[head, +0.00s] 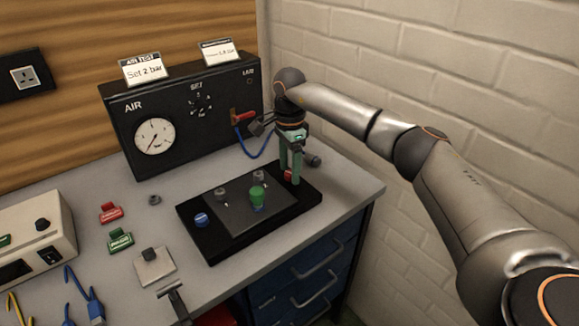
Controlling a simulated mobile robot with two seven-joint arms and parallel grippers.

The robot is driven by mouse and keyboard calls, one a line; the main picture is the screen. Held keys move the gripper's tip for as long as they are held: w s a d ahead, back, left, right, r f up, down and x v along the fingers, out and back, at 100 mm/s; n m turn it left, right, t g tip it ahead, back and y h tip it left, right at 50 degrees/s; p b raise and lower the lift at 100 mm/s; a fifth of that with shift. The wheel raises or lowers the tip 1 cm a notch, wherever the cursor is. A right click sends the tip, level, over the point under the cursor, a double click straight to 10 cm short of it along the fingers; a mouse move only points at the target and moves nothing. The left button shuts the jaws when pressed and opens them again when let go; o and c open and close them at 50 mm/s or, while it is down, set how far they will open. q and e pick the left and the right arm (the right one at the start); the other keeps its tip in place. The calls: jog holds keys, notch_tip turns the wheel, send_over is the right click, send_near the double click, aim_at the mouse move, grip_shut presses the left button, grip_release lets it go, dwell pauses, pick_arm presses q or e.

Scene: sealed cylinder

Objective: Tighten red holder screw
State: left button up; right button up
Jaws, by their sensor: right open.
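My right gripper (291,172) points down over the back right part of a black base plate (225,247). Its greenish fingers are open on either side of a small red part (288,176). Most of that part is hidden by the fingers, so I cannot tell whether they touch it or whether it is the red holder screw. A dark grey plate (233,218) on the base carries a green-topped piece (257,194) and grey knobs. A blue knob (201,219) sits at the left. A separate red piece (110,212) lies on the bench. My left gripper is not in view.
A black AIR box (185,125) with a gauge, a red lever (243,118) and a blue hose stands behind. A green piece (120,240), a pale block (154,266) and a black T-shaped tool (172,291) lie left of the base. A brick wall closes the right.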

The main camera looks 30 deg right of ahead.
jog(key=shift+f, duration=0.1)
grip_shut()
dwell(0.5)
